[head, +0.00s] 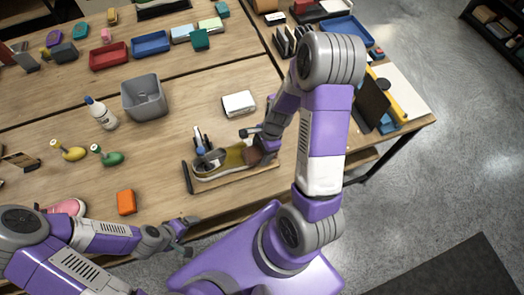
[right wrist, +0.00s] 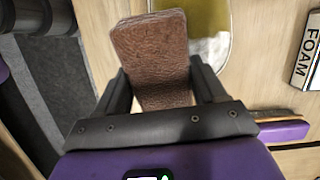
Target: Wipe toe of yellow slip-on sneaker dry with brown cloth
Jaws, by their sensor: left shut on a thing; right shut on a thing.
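The yellow slip-on sneaker (head: 235,157) stands on a wooden tray (head: 238,180) near the table's front edge. My right gripper (head: 268,143) is at its right end. In the right wrist view that gripper (right wrist: 163,95) is shut on the brown cloth (right wrist: 152,45). The cloth sticks out past the fingers, beside the sneaker's yellow upper and pale end (right wrist: 208,45); I cannot tell whether they touch. My left gripper (head: 187,228) is low, in front of the tray and apart from the sneaker. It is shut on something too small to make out.
A white box (head: 239,104) lies behind the sneaker. A grey bin (head: 145,97) and a white bottle (head: 101,113) stand further left. Bare table lies between bin and tray.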

